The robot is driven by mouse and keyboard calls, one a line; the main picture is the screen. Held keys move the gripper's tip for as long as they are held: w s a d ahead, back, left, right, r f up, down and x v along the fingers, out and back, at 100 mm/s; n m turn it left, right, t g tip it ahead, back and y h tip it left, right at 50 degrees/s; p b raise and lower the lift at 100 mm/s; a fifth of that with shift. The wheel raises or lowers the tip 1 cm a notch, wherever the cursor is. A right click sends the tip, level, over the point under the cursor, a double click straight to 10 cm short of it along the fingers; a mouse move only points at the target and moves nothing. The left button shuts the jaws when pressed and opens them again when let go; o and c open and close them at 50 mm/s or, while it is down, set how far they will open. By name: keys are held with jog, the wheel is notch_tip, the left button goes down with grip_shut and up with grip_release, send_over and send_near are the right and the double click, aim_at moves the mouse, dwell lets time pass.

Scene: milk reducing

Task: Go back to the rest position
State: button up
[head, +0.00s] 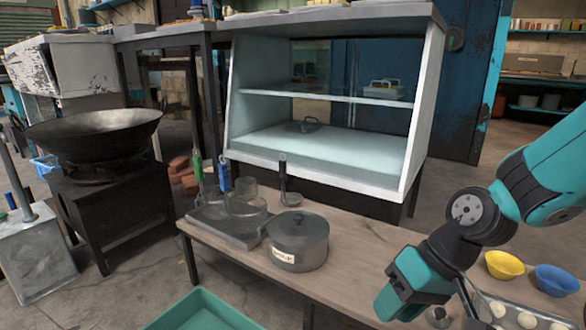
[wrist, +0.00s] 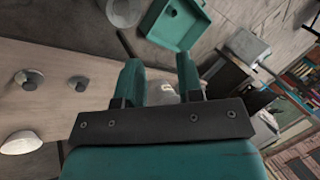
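My gripper (head: 398,286) hangs over the right part of the wooden table in the head view, with my teal and dark arm reaching in from the right. In the wrist view my gripper (wrist: 158,76) shows two teal fingers standing apart. No object is clearly held between them; a pale grey shape shows in the gap, and I cannot tell what it is. A lidded grey pot (head: 298,241) stands on the table (head: 352,256) to the left of my gripper, apart from it.
A yellow bowl (head: 504,265), a blue bowl (head: 556,280) and a tray (head: 525,316) lie near my arm. A glass cabinet (head: 418,120) stands behind the table. A teal bin (head: 205,312) sits in front, and a wok (head: 95,134) is at left.

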jog(key=s+r+n+h+p, duration=0.2)
jog(key=s+r+n+p, duration=0.2)
jog(key=s+r, duration=1)
notch_tip(320, 180, up, 38)
jog(key=w+p, duration=0.1)
jog(key=p, duration=3.6)
jog(key=shift+w+a+r+p, duration=0.25)
jog(key=shift+w+a+p, duration=0.15)
jog(key=shift+f, duration=0.1)
